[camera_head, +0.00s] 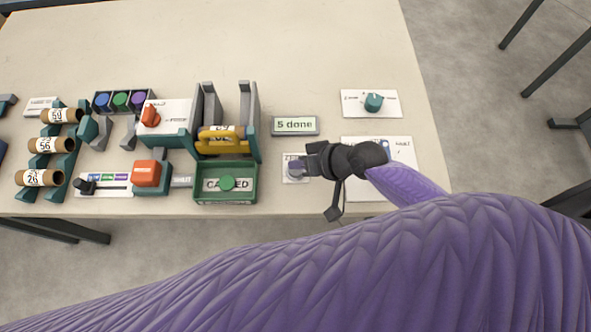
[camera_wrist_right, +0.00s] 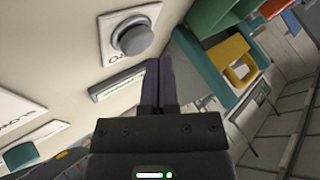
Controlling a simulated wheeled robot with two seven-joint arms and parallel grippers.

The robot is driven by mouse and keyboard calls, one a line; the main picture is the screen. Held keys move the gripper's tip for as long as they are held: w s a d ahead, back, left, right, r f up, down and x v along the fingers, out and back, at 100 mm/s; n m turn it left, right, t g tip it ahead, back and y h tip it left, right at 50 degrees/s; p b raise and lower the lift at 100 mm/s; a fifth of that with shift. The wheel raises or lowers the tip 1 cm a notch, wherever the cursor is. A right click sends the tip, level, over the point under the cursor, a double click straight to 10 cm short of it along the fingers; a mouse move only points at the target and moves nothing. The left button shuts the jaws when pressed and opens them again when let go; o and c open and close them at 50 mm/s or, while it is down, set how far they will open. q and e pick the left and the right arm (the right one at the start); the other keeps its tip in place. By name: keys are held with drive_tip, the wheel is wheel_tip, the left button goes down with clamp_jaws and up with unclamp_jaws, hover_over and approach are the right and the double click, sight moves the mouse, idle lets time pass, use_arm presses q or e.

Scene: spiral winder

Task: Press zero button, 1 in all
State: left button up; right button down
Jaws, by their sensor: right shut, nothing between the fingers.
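The zero button is a round grey button (camera_head: 294,170) on a small white plate, right of the green tray in the head view. The plate's lettering is partly hidden by my gripper. In the right wrist view the button (camera_wrist_right: 134,38) stands out from its white plate, up and left of my fingertips. My right gripper (camera_head: 306,163) is shut and empty, its tips close beside the button. Its two dark fingers (camera_wrist_right: 160,62) lie together in the wrist view. I cannot tell whether they touch the button. My left gripper is not in view.
A display (camera_head: 295,126) reading "5 done" stands behind the button. A green tray (camera_head: 225,196) and the winder with a yellow part (camera_head: 222,141) are to the left. A teal knob (camera_head: 374,102) sits at back right. The table's far part is clear.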

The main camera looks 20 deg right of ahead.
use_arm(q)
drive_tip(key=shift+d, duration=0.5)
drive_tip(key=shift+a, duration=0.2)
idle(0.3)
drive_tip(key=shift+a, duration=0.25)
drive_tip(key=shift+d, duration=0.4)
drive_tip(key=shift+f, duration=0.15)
use_arm(e)
drive_tip(key=shift+f, duration=0.15)
drive_tip(key=shift+f, duration=0.3)
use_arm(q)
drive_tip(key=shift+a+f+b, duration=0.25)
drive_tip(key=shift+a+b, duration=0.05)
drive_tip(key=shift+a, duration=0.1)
use_arm(e)
drive_tip(key=shift+f, duration=0.1)
